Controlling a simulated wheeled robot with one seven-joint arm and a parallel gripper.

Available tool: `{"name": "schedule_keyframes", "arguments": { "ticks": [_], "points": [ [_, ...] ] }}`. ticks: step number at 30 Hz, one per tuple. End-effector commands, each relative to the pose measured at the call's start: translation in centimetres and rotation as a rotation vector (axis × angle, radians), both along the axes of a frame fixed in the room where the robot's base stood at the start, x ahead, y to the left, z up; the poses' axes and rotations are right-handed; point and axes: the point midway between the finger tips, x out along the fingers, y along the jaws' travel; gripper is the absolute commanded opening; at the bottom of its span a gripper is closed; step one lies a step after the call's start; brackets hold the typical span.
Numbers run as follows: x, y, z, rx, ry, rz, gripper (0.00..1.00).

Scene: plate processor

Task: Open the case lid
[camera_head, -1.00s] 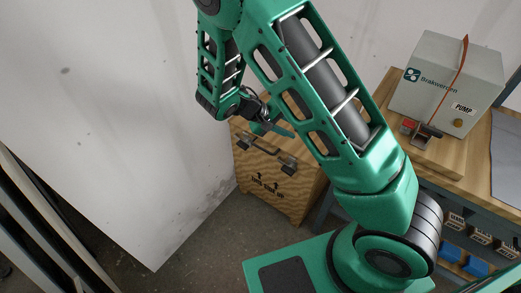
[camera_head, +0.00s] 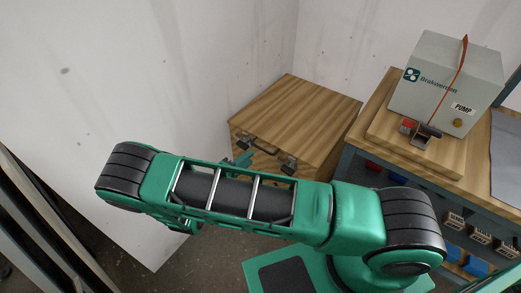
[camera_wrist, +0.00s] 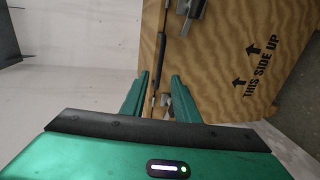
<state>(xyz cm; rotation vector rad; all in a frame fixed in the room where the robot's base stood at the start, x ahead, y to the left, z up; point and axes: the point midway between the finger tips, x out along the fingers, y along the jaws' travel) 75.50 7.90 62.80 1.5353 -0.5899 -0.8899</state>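The wooden case (camera_head: 300,112) stands in the corner with its lid down. In the wrist view its front (camera_wrist: 225,75) appears turned sideways, with the lid seam running up the picture. A dark handle (camera_wrist: 160,52) sits at the seam. One metal latch (camera_wrist: 190,8) is at the top of the wrist view; it also shows in the head view (camera_head: 289,164). The other latch (camera_wrist: 165,103) shows between my fingers. My gripper (camera_wrist: 160,82) is open, its fingers apart at this latch; contact cannot be told. In the head view, my gripper (camera_head: 238,160) is at the case's front left.
A wooden workbench (camera_head: 385,105) stands right of the case, carrying a grey pump box (camera_head: 447,82) with a red strap. White walls (camera_head: 180,60) close in behind and left of the case. Blue bins (camera_head: 474,265) sit below the bench.

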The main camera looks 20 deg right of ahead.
Motion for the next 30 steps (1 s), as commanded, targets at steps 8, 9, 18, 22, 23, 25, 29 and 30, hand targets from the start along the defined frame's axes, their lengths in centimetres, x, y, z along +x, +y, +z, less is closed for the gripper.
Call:
{"name": "schedule_keyframes", "arguments": {
  "ticks": [8, 9, 18, 22, 23, 25, 29, 30],
  "points": [
    [2.7, -3.9, -0.9, -0.001, 0.001, -0.005, 0.28],
    [3.1, -4.4, -1.1, 0.000, 0.000, -0.004, 0.28],
    [5.3, -7.3, -1.8, 0.000, 0.001, -0.003, 0.28],
    [5.6, -7.8, -2.0, 0.001, 0.002, -0.003, 0.28],
    [5.6, -7.8, -2.0, 0.001, 0.002, -0.003, 0.28],
    [5.7, -7.9, -2.0, 0.001, 0.002, -0.003, 0.28],
    [5.7, -7.9, -2.0, 0.001, 0.002, -0.002, 0.28],
    [5.6, -7.9, -2.0, 0.001, 0.002, -0.002, 0.28]
  ]
}}
